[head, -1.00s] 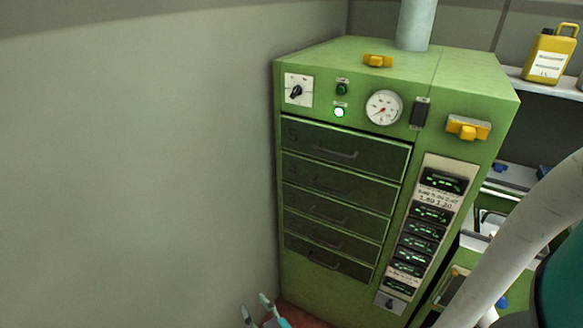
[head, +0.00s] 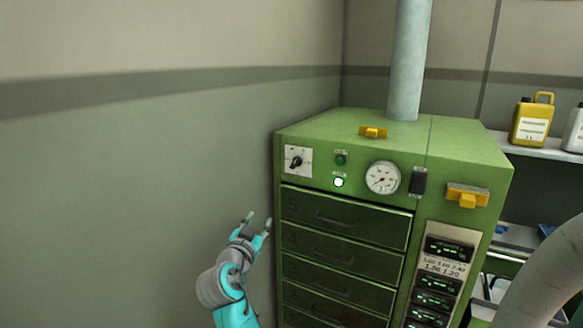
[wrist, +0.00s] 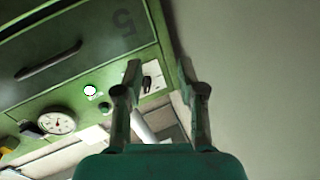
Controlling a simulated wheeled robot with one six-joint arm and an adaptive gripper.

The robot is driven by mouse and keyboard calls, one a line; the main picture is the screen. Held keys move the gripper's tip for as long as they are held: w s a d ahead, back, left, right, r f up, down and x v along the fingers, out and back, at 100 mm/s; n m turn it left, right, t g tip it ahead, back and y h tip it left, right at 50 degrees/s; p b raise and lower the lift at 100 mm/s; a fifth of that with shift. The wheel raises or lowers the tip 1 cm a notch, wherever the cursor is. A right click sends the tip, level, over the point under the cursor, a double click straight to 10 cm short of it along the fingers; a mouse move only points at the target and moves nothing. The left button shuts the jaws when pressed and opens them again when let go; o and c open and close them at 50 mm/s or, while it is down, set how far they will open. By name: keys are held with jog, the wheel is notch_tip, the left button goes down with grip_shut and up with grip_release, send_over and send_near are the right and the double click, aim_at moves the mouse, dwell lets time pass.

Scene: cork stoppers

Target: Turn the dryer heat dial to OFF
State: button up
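The dryer (head: 430,145) is a green cabinet against the grey wall. Its heat dial (head: 296,162) is a black knob on a white square plate at the upper left of the front. The plate's markings are too small to read. My gripper (head: 257,219) is open and empty, below and left of the dial, apart from it. In the wrist view my gripper (wrist: 159,72) has its two fingers spread. The dial (wrist: 147,84) shows between them, farther off, close to the left finger, which hides part of the plate.
A lit indicator (head: 338,182) and a round gauge (head: 382,178) sit right of the dial. Drawers (head: 345,219) with handles lie below. The grey wall (head: 150,180) is close on the left. A yellow latch (head: 467,196) juts out at the right.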

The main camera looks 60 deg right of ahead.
aim_at(294, 163)
jog(key=s+d+r+m+g+h, duration=0.1)
jog(key=d+r+m+g, duration=0.2)
jog(key=r, duration=0.3)
jog(key=s+d+r+m+g, duration=0.1)
jog(key=d+r+m+g, duration=0.15)
jog(key=r, duration=0.35)
jog(key=shift+m+t, duration=0.35)
jog(key=d, duration=0.6)
jog(key=w+d, duration=0.1)
jog(key=d, duration=0.3)
jog(key=shift+d, duration=0.1)
jog(key=shift+c, duration=0.2)
grip_shut()
